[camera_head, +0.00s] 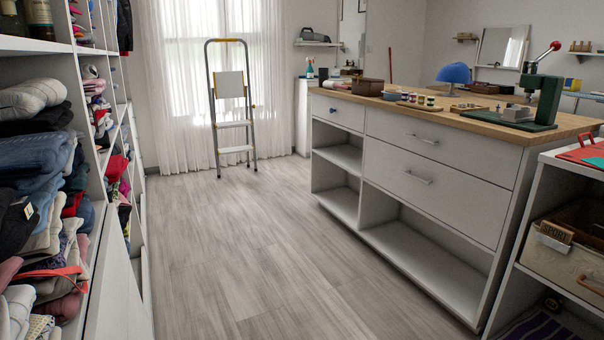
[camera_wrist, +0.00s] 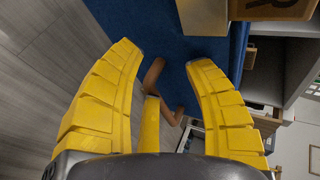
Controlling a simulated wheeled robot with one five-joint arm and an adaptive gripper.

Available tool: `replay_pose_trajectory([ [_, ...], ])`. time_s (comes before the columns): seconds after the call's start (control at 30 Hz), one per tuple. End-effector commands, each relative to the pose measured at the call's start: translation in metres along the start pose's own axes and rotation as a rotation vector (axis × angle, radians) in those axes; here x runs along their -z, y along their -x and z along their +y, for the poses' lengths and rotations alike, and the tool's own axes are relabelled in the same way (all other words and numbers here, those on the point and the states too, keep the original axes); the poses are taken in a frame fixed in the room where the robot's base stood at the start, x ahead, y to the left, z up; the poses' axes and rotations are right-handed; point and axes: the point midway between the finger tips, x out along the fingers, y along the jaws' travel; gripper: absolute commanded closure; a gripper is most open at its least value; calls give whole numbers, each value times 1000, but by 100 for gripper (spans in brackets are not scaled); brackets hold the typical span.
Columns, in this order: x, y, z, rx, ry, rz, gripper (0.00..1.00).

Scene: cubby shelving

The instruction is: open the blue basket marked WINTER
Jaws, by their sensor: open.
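In the wrist view, the front of a blue basket (camera_wrist: 165,22) fills the upper middle. A wooden tag (camera_wrist: 272,8) at the top edge is cut off, showing only the end of its lettering, so I cannot read the whole word. A brown curved handle (camera_wrist: 154,75) hangs on the blue front. My gripper (camera_wrist: 166,57) has its yellow fingers spread apart in front of the basket. In the head view, neither the blue basket nor my gripper shows.
A beige basket (camera_head: 570,262) marked SPORT stands in the right-hand shelf unit. A white drawer island (camera_head: 440,190) with a wooden top is right of centre. Clothes shelves (camera_head: 100,290) line the left. A stepladder (camera_head: 232,125) stands by the window. The grey floor (camera_head: 240,250) between is clear.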

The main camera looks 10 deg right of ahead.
Motion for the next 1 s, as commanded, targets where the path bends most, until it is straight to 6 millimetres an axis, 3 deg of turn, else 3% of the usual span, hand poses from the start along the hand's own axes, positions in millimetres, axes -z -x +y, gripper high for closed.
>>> replay_pose_trajectory([
  [0.43, 4, 33, -56, 0, 0, 0, 53],
  [1.0, 6, 46, -78, 0, 0, 0, 53],
])
